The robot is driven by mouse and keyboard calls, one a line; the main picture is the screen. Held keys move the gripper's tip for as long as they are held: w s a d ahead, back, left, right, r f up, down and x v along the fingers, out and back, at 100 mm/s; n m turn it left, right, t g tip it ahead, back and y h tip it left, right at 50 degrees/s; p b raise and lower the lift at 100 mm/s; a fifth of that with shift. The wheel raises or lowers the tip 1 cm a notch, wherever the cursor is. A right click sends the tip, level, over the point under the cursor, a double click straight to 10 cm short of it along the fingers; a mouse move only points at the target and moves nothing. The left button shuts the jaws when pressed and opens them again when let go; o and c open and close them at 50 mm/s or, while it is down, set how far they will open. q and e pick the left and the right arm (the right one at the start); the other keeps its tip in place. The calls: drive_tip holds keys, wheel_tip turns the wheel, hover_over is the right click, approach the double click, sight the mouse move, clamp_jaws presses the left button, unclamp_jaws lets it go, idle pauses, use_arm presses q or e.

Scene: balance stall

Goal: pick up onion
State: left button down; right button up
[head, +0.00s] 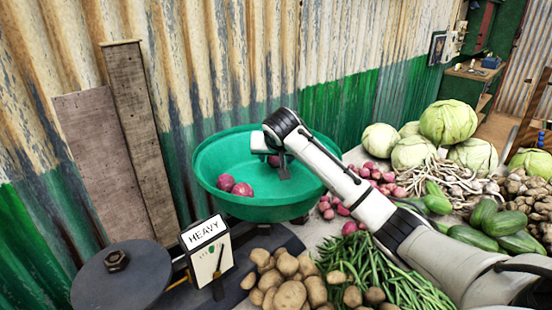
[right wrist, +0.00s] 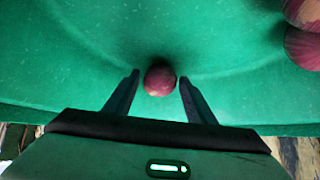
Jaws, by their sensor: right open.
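My right gripper (head: 281,168) reaches down into the green bowl of the scale. In the right wrist view its two fingers (right wrist: 158,88) are open, with a small purple-red onion (right wrist: 160,78) between their tips. A narrow gap shows on the finger sides, so it is not gripped. In the head view this onion (head: 273,160) is partly hidden by the gripper. Two more onions, one at the left (head: 225,182) and one beside it (head: 242,190), lie in the bowl; they also show at the wrist view's top right corner (right wrist: 303,46). My left gripper is not in view.
The green bowl (head: 210,165) has a raised rim around the gripper. Potatoes (head: 290,295), green beans (head: 375,265), loose onions (head: 380,178) and cabbages (head: 448,123) crowd the table at right.

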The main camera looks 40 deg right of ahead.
drive_tip(key=c, duration=0.9)
wheel_tip(320, 180, up, 11)
drive_tip(key=shift+r, duration=2.15)
drive_tip(key=shift+r, duration=0.65)
